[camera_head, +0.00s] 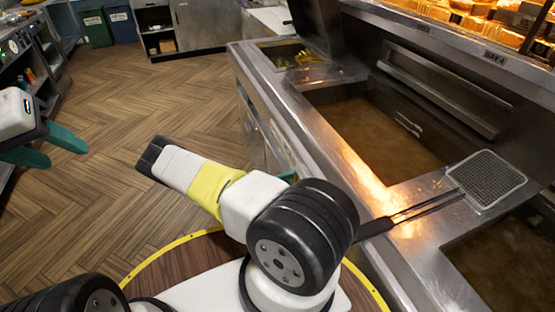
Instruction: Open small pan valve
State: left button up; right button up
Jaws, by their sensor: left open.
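The frying range (290,110) runs along the right side, with oil-filled pans (375,130) and a smaller bay (300,62) at its far end. I cannot make out the small pan valve; much of the range's front is steeply angled or behind my arm. My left gripper (44,148) is at the left edge, its teal fingers spread and empty, well away from the range. My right arm crosses the middle. A sliver of teal, apparently my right gripper (287,176), shows behind it near the range front; its jaws are hidden.
A mesh skimmer (487,178) lies across the range top, its black handle reaching toward my arm. A counter with shelves (30,60) stands at the left. Green and blue bins (95,25) stand at the back. The wooden floor (150,95) between is clear.

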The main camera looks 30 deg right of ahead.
jog(key=a, duration=0.6)
jog(key=shift+w+a, duration=0.3)
jog(key=shift+w, duration=0.05)
jog(key=shift+r, duration=0.1)
